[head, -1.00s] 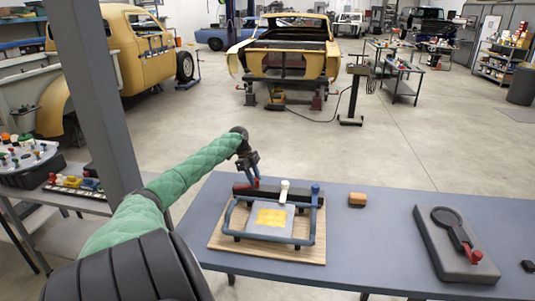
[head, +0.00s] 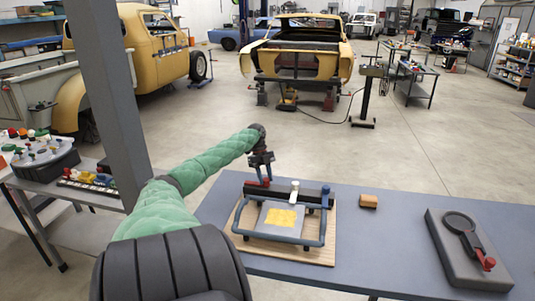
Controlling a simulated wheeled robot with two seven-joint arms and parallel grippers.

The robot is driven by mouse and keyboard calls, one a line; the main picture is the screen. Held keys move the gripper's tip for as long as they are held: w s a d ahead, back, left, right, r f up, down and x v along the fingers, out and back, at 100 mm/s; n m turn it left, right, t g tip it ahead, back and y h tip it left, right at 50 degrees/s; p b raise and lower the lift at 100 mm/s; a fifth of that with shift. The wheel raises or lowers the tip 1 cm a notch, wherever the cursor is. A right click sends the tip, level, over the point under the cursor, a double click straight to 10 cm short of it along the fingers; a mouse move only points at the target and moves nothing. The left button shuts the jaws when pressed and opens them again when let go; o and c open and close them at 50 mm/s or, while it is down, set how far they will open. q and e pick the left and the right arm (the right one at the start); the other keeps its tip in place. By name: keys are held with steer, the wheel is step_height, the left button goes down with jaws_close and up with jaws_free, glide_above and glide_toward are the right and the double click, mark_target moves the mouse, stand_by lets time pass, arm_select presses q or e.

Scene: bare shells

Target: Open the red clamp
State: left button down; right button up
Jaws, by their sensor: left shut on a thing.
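The red clamp (head: 252,183) is a small red lever at the left end of a dark bar on a fixture. The fixture has a blue tubular frame (head: 243,213) on a wooden board (head: 318,255), with a grey plate (head: 268,220) bearing a yellow patch inside. A white clamp lever (head: 294,190) and a blue one (head: 325,196) stand further right on the same bar. My left gripper (head: 264,178) points down from the green-sleeved arm and is shut on the red clamp; its fingers partly hide the lever. My right gripper is out of view.
The fixture stands on a blue-grey table (head: 385,245). An orange-brown block (head: 368,201) lies right of it, and a dark base with a round black piece and red knob (head: 488,264) lies further right. A grey post (head: 105,100) rises at left, beside another bench with parts.

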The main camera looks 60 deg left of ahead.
arm_select(q)
steer(key=shift+r, duration=0.15)
steer(key=c, duration=1)
jaws_free()
steer(key=shift+a, duration=0.15)
steer(key=shift+b+v, duration=1.5)
steer(key=shift+v, duration=2.25)
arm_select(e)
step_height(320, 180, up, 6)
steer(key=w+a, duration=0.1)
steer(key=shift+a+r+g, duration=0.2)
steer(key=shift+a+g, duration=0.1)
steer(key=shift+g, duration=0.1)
